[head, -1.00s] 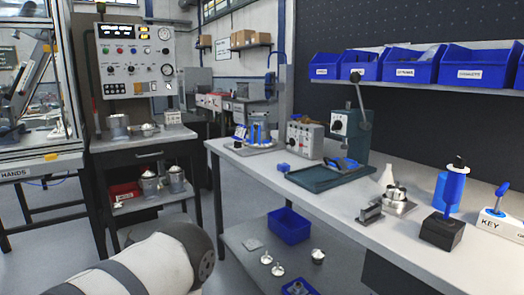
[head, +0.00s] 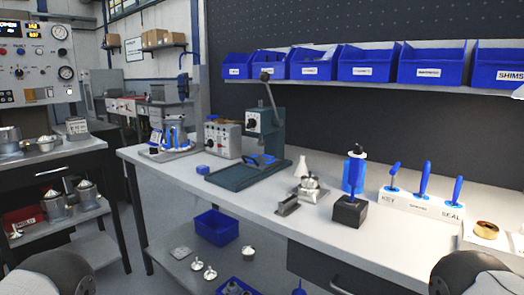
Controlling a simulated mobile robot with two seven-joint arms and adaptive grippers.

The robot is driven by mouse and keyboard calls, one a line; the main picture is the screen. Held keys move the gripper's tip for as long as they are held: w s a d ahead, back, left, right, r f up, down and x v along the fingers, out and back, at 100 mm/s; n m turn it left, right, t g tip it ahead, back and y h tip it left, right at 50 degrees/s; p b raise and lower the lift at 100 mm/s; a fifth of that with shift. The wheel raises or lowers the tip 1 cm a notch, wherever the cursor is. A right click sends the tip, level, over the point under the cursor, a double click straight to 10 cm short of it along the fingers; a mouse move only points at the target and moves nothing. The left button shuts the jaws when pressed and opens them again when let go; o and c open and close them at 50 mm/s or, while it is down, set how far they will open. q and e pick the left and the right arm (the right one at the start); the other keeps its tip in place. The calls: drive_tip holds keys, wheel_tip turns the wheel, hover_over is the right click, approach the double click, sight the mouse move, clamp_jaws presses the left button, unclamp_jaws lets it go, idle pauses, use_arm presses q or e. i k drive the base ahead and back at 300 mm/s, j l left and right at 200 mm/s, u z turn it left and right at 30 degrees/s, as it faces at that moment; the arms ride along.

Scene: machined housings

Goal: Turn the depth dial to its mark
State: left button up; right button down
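A dark green bench press (head: 266,135) stands on the white workbench, with a lever rising at its top. A black dial (head: 251,120) on a white plate sits on the press's front left; it may be the depth dial. Its mark is too small to make out. A grey control box (head: 222,138) left of the press also carries small dark knobs. Neither gripper shows. Only rounded parts of my arms appear at the bottom left and bottom right corners, well short of the press.
The workbench (head: 340,245) also holds a black block with a blue-handled tool (head: 350,210), a metal fixture (head: 308,190) and a rack of blue-handled tools (head: 420,205). Blue bins (head: 367,65) line a shelf above. A blue crate (head: 216,227) sits on the lower shelf.

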sight(251, 123)
drive_tip(key=i+j+u, duration=0.35)
drive_tip(key=i+u, duration=0.35)
drive_tip(key=i, duration=0.25)
